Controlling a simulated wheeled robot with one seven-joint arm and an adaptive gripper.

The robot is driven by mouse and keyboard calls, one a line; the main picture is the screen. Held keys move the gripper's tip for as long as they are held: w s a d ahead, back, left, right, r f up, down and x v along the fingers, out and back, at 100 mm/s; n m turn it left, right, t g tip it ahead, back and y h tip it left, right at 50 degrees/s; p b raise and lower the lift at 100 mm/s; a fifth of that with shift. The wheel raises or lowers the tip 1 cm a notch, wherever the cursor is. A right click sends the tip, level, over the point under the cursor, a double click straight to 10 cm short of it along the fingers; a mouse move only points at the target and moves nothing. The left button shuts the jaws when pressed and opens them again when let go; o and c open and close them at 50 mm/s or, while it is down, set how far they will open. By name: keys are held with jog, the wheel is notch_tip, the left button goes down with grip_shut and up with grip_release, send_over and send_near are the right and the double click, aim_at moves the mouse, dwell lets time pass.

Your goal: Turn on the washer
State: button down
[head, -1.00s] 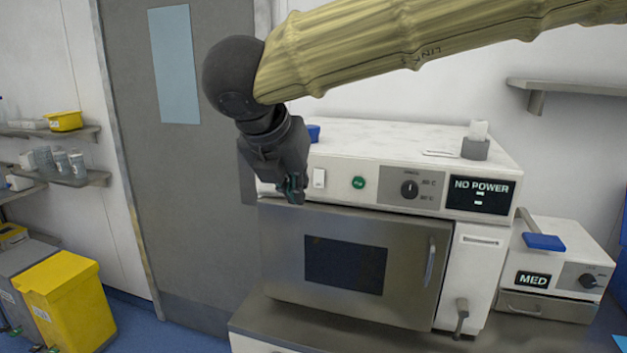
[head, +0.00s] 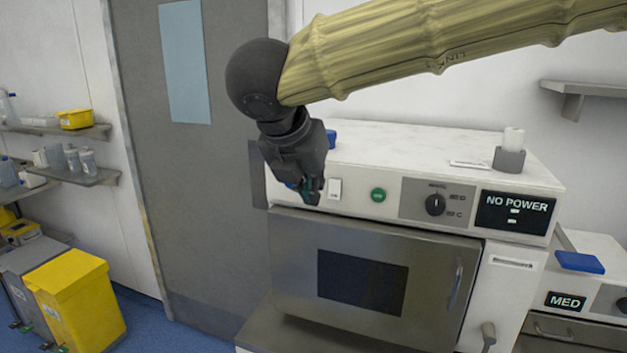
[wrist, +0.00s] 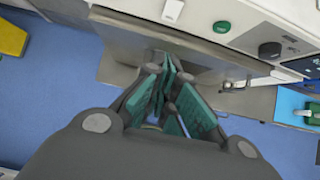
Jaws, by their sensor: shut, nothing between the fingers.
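The washer (head: 440,130) is a white-topped machine with a grey metal door (head: 285,255). Its display (head: 515,212) reads NO POWER. Its front panel carries a white rocker switch (head: 335,189), a green button (head: 378,195) and a black knob (head: 435,205). My gripper (head: 312,191) is shut and empty, pointing down just left of the white switch, apparently in front of the panel. In the wrist view its teal finger pads (wrist: 168,92) are close together below the white switch (wrist: 173,10) and green button (wrist: 221,27). I cannot tell whether it touches the panel.
A smaller device (head: 585,302) marked MED stands to the right. A grey door (head: 190,190) is behind on the left. Yellow bins (head: 85,310) and shelves (head: 85,177) are at far left. Blue floor lies open between bins and washer.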

aim_at(335, 189)
jog(key=w+d+f+p, duration=0.2)
jog(key=w+f+p, duration=0.2)
jog(key=w+f, duration=0.2)
jog(key=shift+w+d+f, duration=0.25)
jog(key=shift+w+d, duration=0.1)
jog(key=shift+w, duration=0.75)
jog(key=shift+f+b, duration=0.1)
jog(key=shift+b, duration=0.35)
jog(key=shift+w+t+b, duration=0.25)
jog(key=shift+t+b, duration=0.05)
jog(key=shift+b, duration=0.25)
jog(key=shift+r+p, duration=0.4)
jog(key=shift+r, duration=0.45)
jog(key=shift+s, duration=0.1)
